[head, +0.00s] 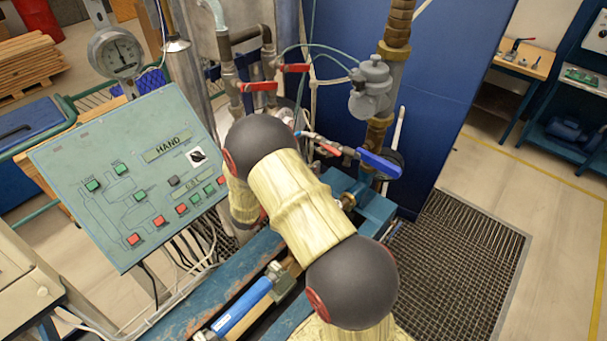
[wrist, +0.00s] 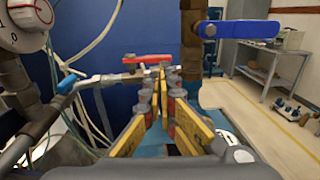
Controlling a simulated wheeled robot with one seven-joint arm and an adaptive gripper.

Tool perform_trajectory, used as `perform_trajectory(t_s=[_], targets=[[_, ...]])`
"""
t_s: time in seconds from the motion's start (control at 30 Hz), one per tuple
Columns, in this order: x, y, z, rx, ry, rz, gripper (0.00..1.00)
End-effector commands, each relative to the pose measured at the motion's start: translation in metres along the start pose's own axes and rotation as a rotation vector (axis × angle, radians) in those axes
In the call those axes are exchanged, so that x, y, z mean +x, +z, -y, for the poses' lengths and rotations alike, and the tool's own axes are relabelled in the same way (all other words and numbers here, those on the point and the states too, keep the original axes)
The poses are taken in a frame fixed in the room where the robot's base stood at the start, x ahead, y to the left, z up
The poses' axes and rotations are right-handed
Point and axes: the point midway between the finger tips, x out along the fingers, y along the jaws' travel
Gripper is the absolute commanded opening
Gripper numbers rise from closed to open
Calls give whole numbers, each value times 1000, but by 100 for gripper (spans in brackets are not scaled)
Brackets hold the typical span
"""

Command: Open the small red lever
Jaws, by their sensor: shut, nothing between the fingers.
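The small red lever (head: 330,149) sits on a thin pipe beside a large blue lever (head: 379,162). In the wrist view the red lever (wrist: 146,59) lies roughly horizontal just beyond my fingertips, against the blue wall. My gripper (wrist: 163,72) is shut and empty, its yellow-and-grey fingers converging near the right end of the red lever. I cannot tell whether the tips touch it. In the head view my arm hides the gripper.
The blue lever (wrist: 235,29) is at the upper right in the wrist view, on a vertical pipe. A small blue handle (wrist: 67,84) is left of the red lever. Two larger red levers (head: 258,87) (head: 294,67) are farther back. A green control panel (head: 130,180) stands left of my arm.

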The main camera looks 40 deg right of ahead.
Motion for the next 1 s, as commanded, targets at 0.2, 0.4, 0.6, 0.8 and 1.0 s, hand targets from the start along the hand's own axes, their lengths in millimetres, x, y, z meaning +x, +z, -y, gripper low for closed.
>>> perform_trajectory(t_s=[0.2,0.4,0.6,0.8,1.0], targets=[[41,1,1,1,-3,0,0],[62,0,1,0,-1,-1,0],[68,0,0,1,1,-1,0],[68,0,0,1,1,0,0],[78,-1,3,2,-3,0,0]])
